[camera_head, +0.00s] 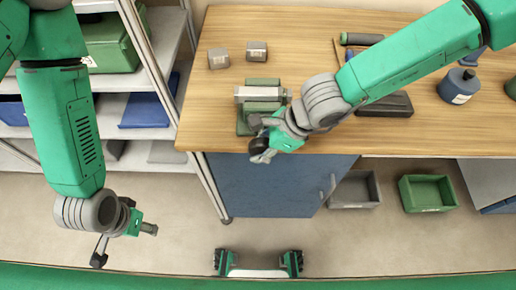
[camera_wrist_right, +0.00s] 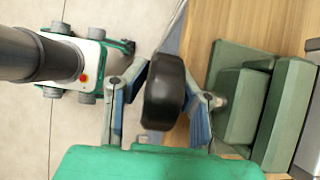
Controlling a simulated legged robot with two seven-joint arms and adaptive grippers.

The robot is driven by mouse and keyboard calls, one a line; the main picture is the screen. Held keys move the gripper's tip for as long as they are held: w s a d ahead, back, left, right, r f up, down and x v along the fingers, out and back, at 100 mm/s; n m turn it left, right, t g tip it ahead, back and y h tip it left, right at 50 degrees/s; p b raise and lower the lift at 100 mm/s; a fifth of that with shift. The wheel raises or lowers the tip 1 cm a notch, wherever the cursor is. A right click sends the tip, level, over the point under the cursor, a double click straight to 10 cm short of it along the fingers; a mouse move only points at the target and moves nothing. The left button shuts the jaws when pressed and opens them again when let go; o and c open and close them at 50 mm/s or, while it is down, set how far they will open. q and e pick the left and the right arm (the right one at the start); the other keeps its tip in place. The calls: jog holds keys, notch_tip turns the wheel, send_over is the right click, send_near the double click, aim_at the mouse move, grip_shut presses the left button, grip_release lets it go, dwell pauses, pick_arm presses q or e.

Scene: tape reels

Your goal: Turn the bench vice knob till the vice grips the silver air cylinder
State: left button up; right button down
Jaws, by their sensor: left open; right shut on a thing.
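The green bench vice (camera_head: 246,122) stands at the front left edge of the wooden bench. The silver air cylinder (camera_head: 258,93) lies across it; I cannot tell whether both jaws touch it. The black vice knob (camera_wrist_right: 163,92) sits between the fingers of my right gripper (camera_wrist_right: 163,98), which is shut on it. The vice's green blocks (camera_wrist_right: 243,105) show to the right in the wrist view. In the head view my right gripper (camera_head: 262,147) is at the vice's front and partly hides the knob. My left gripper (camera_head: 124,243) is open and empty, over the floor away from the bench.
Two small grey blocks (camera_head: 218,58) (camera_head: 257,52) lie behind the vice. Shelves with bins (camera_head: 110,45) stand at left. Grey (camera_head: 355,190) and green (camera_head: 428,193) crates are on the floor.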

jog(key=shift+w+d+f, duration=0.15)
dwell(0.4)
jog(key=c, duration=1.4)
grip_release()
jog(key=shift+o, duration=0.2)
jog(key=shift+d+r, duration=0.2)
jog(key=shift+r, duration=0.1)
jog(key=v, duration=1.1)
jog(key=shift+w+d, duration=0.15)
jog(key=shift+d, duration=0.35)
jog(key=shift+a, duration=0.1)
